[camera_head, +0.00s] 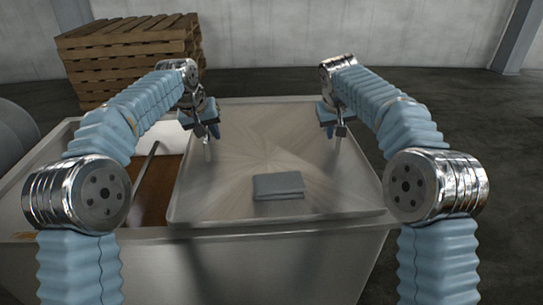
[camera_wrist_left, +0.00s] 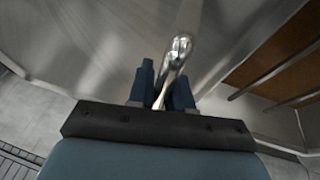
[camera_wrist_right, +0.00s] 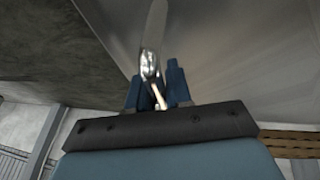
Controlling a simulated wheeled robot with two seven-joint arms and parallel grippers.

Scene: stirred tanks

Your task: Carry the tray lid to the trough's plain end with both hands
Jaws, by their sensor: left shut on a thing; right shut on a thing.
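The tray lid (camera_head: 245,165) is a wide, brushed-metal sheet with a raised rim. It lies over the right part of the trough (camera_head: 270,265), and I cannot tell whether it rests on it or hangs just above. My left gripper (camera_head: 208,136) is shut on a shiny handle at the lid's left side; the handle (camera_wrist_left: 175,65) stands between the fingers in the left wrist view. My right gripper (camera_head: 338,133) is shut on the matching handle at the right side, and that handle (camera_wrist_right: 150,68) shows in the right wrist view.
A folded grey cloth (camera_head: 278,186) lies on the lid near its front. The trough's left part is open, with a brown interior (camera_head: 158,190) and a metal bar (camera_head: 146,161) across it. Stacked wooden pallets (camera_head: 130,50) stand behind left. The floor at right is clear.

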